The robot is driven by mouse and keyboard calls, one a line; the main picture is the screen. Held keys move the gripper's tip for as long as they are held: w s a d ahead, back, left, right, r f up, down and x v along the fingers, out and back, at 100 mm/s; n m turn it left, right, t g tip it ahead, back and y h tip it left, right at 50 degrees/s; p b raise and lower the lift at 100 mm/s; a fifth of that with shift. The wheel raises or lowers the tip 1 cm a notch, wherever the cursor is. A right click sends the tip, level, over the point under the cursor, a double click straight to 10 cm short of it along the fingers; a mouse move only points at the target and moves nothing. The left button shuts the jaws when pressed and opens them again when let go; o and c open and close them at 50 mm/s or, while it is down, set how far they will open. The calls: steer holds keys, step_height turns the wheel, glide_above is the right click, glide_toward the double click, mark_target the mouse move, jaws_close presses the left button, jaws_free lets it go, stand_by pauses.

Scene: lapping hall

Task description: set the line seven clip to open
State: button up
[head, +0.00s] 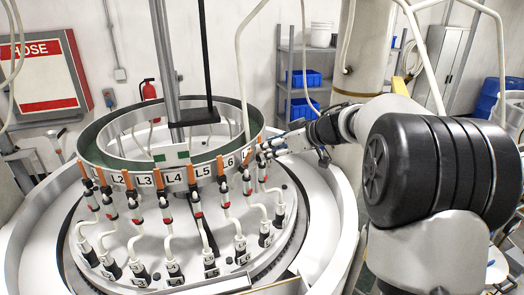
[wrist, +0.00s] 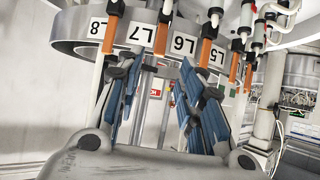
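The line seven clip is an orange lever on a hose beside the L7 label (wrist: 134,34). In the wrist view, the orange clip (wrist: 160,38) between the L7 and L6 labels appears to be it. It points along its hose, like its neighbours. In the head view my gripper (head: 266,152) is at the right front of the ring, over the L7 area, and partly hides it. In the wrist view my gripper (wrist: 152,42) has its two blue-padded fingers spread, with this clip showing between them. I cannot tell whether either finger touches it.
A round ring (head: 115,165) carries labels and orange clips, with several hoses hanging to numbered fittings. Neighbouring clips, such as one by L6 (wrist: 206,50), stand close on both sides. A vertical post (head: 167,60) rises from the middle. A thick column (head: 355,60) stands behind my arm.

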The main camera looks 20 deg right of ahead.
mark_target(247, 158)
steer(key=shift+s+d+r, duration=0.2)
steer(key=shift+s+r, duration=0.05)
steer(key=shift+s, duration=0.1)
steer(key=shift+c, duration=0.4)
